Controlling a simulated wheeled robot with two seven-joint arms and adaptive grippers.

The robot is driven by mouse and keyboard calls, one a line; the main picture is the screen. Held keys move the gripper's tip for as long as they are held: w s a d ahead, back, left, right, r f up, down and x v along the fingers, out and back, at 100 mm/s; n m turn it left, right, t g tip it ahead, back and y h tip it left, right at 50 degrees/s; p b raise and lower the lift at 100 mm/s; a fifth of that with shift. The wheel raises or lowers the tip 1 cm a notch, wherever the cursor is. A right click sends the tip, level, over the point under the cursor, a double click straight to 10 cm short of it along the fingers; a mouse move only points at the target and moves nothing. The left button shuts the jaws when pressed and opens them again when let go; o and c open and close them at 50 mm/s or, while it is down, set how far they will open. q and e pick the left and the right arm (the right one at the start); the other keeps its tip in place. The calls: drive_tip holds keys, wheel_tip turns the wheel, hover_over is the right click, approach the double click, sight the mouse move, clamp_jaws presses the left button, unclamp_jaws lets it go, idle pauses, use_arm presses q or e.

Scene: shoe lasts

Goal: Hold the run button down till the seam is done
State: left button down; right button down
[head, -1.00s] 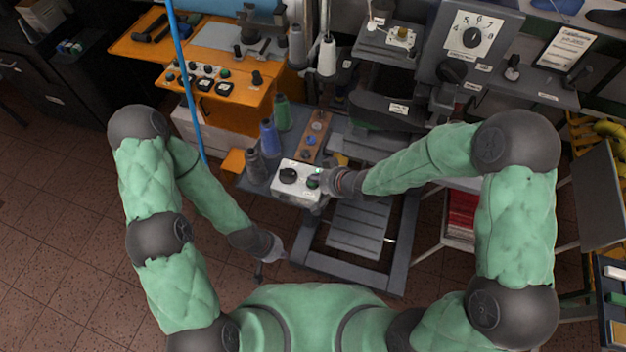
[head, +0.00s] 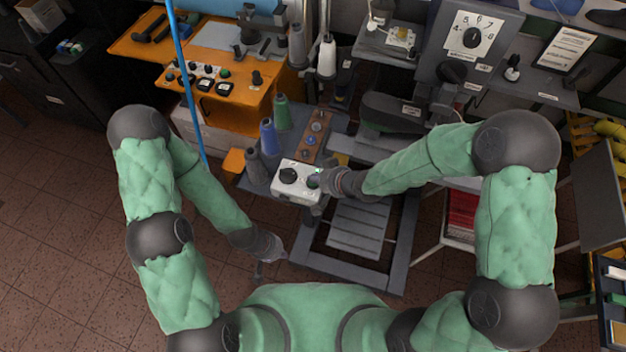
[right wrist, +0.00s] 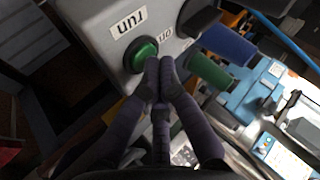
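The pale grey control box (head: 285,192) has a black knob (head: 289,175) and a green run button. In the right wrist view, the run button (right wrist: 141,54) sits beside a label reading "run". My right gripper (right wrist: 160,66) has its two fingertips together, at the button's right edge in that view. They seem to touch it, but I cannot tell how far it is pressed. In the head view, my right gripper (head: 318,181) covers most of the button. My left gripper (head: 260,273) hangs low over the floor, away from the box; its fingers are too small to read.
Thread cones in blue (head: 269,136), green (head: 282,112) and dark grey stand behind the box. The machine's dark arm (head: 390,112) and dial plate (head: 474,36) are behind my right arm. A grey treadle (head: 357,228) lies below. An orange bench stands at the back left.

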drive_tip(key=shift+r, duration=0.1)
idle(0.6)
drive_tip(key=shift+r+p, duration=0.8)
drive_tip(key=shift+p, duration=0.1)
drive_tip(key=shift+r, duration=0.1)
wheel_tip(320, 180, up, 5)
drive_tip(key=p, duration=0.4)
drive_tip(key=shift+p, duration=0.35)
idle(2.0)
